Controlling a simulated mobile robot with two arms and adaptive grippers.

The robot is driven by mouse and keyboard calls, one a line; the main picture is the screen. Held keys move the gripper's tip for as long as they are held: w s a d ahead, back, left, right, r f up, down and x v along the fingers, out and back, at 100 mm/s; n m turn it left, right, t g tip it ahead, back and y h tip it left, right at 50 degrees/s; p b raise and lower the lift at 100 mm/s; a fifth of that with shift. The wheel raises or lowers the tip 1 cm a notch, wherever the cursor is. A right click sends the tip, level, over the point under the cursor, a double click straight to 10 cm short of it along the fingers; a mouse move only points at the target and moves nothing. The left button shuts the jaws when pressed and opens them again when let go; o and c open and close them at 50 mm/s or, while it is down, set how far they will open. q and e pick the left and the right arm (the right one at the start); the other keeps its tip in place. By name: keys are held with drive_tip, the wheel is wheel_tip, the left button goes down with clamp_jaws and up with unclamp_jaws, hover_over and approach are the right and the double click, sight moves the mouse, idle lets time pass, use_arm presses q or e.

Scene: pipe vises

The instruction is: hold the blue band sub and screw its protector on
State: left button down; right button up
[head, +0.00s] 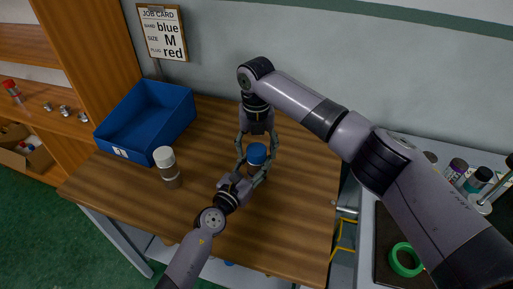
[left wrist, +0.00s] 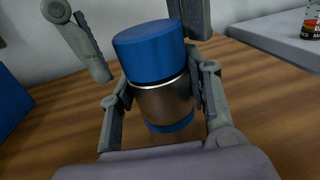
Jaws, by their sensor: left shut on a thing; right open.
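The blue band sub (left wrist: 165,104) is a brown metal cylinder with a blue band at its lower end. The blue protector (left wrist: 152,50) sits on its top, with a thin bright ring showing below it; it also shows in the head view (head: 256,153). I cannot tell how tightly it is seated. My left gripper (head: 254,178) is shut on the sub's body and holds it upright over the table. My right gripper (head: 257,147) comes down from above, open, with its fingers on either side of the protector; they also show in the left wrist view (left wrist: 140,45).
A second sub with a white top (head: 167,168) stands left on the wooden table (head: 300,215). Behind it is a blue bin (head: 118,143). A job card (head: 163,33) reads blue, M, red. A side bench at right holds several bottles and a green ring (head: 405,260).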

use_arm(q)
drive_tip(key=shift+r, duration=0.1)
use_arm(e)
drive_tip(key=shift+r, duration=2.25)
drive_tip(key=o, duration=0.6)
drive_tip(key=shift+c, duration=0.2)
wheel_tip(320, 180, up, 12)
